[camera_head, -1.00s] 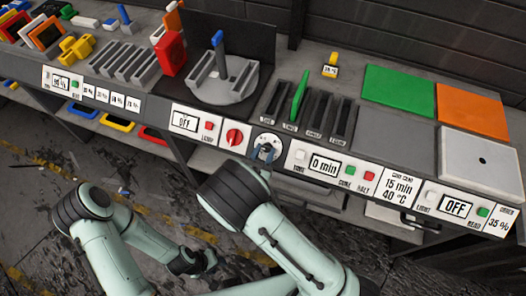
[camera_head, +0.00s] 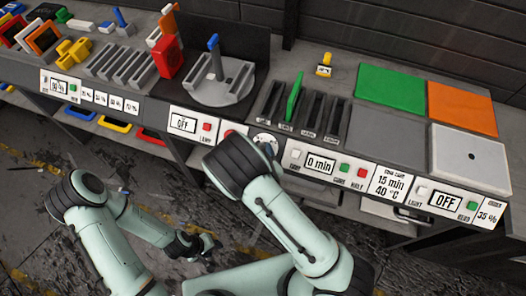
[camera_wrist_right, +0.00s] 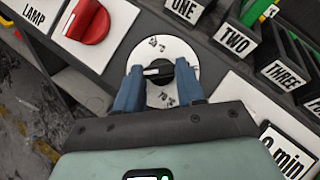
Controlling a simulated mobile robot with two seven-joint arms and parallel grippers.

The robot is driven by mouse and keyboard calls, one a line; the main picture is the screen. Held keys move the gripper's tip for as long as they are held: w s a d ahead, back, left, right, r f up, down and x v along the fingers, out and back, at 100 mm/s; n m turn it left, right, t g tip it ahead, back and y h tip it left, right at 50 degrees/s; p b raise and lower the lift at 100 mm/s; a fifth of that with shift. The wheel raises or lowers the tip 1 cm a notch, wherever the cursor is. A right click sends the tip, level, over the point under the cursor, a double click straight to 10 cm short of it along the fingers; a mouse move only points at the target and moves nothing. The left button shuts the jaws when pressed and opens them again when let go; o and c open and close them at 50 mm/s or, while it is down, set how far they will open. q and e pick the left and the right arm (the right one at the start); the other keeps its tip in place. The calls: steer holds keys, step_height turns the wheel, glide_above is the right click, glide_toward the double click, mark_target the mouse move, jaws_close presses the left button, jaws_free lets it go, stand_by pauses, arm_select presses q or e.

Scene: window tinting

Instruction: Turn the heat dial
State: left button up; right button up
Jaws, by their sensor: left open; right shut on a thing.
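A black dial (camera_wrist_right: 158,71) with a white pointer line sits on a round white plate on the front panel, in the right wrist view. I take it to be the heat dial; no name for it is readable. My right gripper (camera_wrist_right: 159,78) has its blue fingers closed on either side of this dial. In the head view only the top of the white plate (camera_head: 265,138) shows, because my right wrist hides the dial. My left gripper (camera_head: 188,244) is open and empty, low in front of the bench, away from the panel.
A red dial (camera_wrist_right: 86,21) sits just left of the black one, beside the LAMP label. Numbered slots, one with a green plate (camera_head: 293,97), are behind the panel. A 0 min display (camera_head: 320,165) is to the right. Open floor lies in front.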

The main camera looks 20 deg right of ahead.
steer(key=shift+r+n+y, duration=0.1)
steer(key=shift+n+y, duration=0.2)
steer(key=o, duration=1)
steer(key=shift+o, duration=0.2)
